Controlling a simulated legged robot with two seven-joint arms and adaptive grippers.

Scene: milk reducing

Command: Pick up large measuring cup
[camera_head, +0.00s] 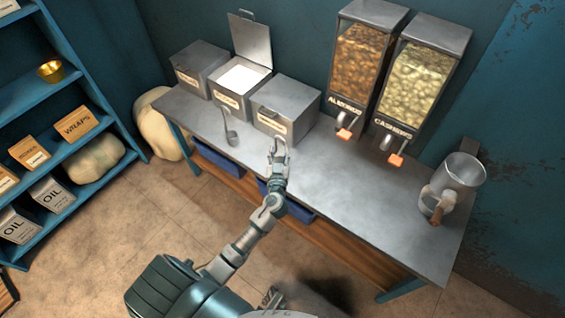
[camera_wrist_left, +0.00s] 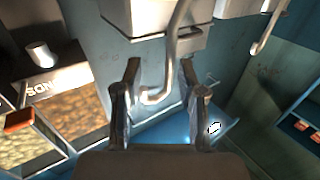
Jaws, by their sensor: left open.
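A small metal scoop-like cup (camera_head: 231,137) with a thin upright handle stands on the metal counter in the head view, in front of the open bin. I cannot tell whether it is the large measuring cup. My left gripper (camera_head: 277,146) is open over the counter, to the right of that cup and in front of the closed right bin; a gap separates them. In the left wrist view the open fingers (camera_wrist_left: 160,97) flank a curved metal hook (camera_wrist_left: 153,96) in the picture; whether it lies between them in depth is unclear. A small part of what may be my right gripper (camera_head: 270,297) shows at the bottom.
The counter (camera_head: 345,195) is bare in the middle. Metal bins (camera_head: 285,108) and the almond (camera_head: 357,62) and cashew (camera_head: 420,80) dispensers stand along its back. A metal container (camera_head: 462,172) is at the right end. Blue shelves (camera_head: 80,125) stand at the left.

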